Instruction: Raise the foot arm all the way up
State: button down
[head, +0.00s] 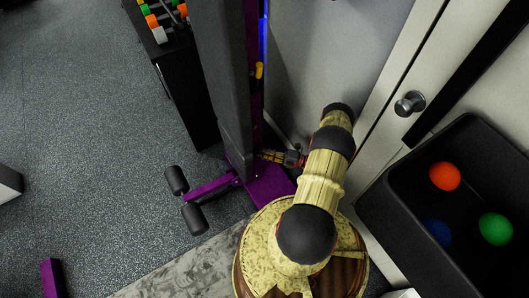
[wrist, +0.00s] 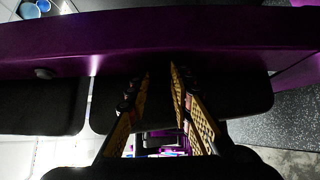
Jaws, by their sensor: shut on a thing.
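The foot arm (head: 208,188) is a purple bar low on the gym machine. It sticks out to the lower left near the floor, with two black rollers (head: 187,198) at its end. My gripper (head: 268,155) is low beside the machine's upright, right of the foot arm's base; the upright partly hides its tips. In the wrist view my yellow fingers (wrist: 160,78) are close together with a narrow dark gap between the tips. They are shut on a dark part just under a wide purple beam (wrist: 160,35). I cannot tell exactly which part is held.
The machine's tall grey pad (head: 222,80) stands left of my arm. A door with a round knob (head: 410,103) is to the right. A black bin (head: 465,150) with coloured balls is at far right.

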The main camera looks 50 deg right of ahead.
jog(key=shift+s+a+f+y, duration=0.15)
jog(key=shift+a+f, duration=0.15)
jog(key=shift+a, duration=0.35)
jog(key=shift+a+f+y, duration=0.15)
jog(key=shift+a+f, duration=0.15)
jog(key=shift+a, duration=0.3)
jog(key=c, duration=2)
grip_release()
jog(key=shift+o, duration=1.2)
jog(key=shift+w+a, duration=0.25)
jog(key=o, duration=0.5)
jog(key=shift+d, duration=0.4)
jog(key=shift+d+r, duration=0.15)
jog(key=shift+d, duration=0.1)
jog(key=shift+v, duration=3.75)
jog(key=shift+r, duration=0.2)
